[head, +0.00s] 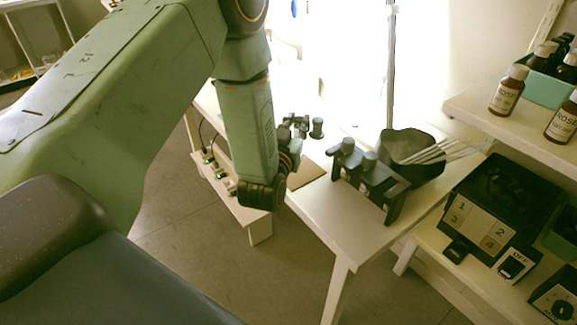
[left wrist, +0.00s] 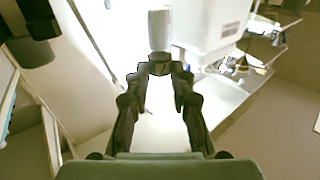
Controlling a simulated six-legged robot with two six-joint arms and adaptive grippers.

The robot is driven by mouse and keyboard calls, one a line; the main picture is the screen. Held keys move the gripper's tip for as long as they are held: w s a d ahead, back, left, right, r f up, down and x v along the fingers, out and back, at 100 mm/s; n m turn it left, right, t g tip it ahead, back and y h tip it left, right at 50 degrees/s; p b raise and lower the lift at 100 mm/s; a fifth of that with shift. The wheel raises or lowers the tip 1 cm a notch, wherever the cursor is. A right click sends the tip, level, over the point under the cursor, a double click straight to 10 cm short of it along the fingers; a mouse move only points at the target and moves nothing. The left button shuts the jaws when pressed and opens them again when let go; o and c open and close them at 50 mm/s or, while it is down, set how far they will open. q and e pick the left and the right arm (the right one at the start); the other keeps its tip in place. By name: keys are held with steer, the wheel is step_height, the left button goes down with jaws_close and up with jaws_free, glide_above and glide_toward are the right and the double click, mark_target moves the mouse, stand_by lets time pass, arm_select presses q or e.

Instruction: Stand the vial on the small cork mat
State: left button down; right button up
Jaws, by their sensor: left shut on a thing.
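My left gripper (head: 301,127) is shut on the vial (head: 317,128), a small cylinder that looks dark grey in the head view. In the left wrist view the vial (left wrist: 159,30) looks pale and stands out beyond the closed fingertips (left wrist: 160,66). The vial is near upright in the head view, above the back left of the white table. A brown patch that looks like the cork mat (head: 303,174) lies on the table below, partly hidden by my left arm. My right gripper is not in view.
A dark rack (head: 375,187) with similar vials stands right of the gripper. A dark pot (head: 407,146) with pale sticks is behind it. A numbered black box (head: 490,220) and a shelf with ROSE bottles (head: 508,90) are at right. The table's front (head: 335,225) is bare.

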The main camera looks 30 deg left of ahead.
arm_select(q)
steer(key=shift+w+y, duration=0.2)
steer(key=shift+y, duration=0.1)
steer(key=f+b, duration=0.1)
steer(key=f, duration=0.2)
steer(key=f+b, duration=0.1)
steer(key=f, duration=0.2)
steer(key=f+b, duration=0.1)
steer(key=f, duration=0.3)
steer(key=shift+a, duration=0.4)
steer(key=shift+w+d, duration=0.1)
steer(key=shift+d, duration=0.05)
steer(key=shift+f, duration=0.1)
steer(key=c, duration=1.2)
jaws_free()
steer(key=shift+o, duration=0.2)
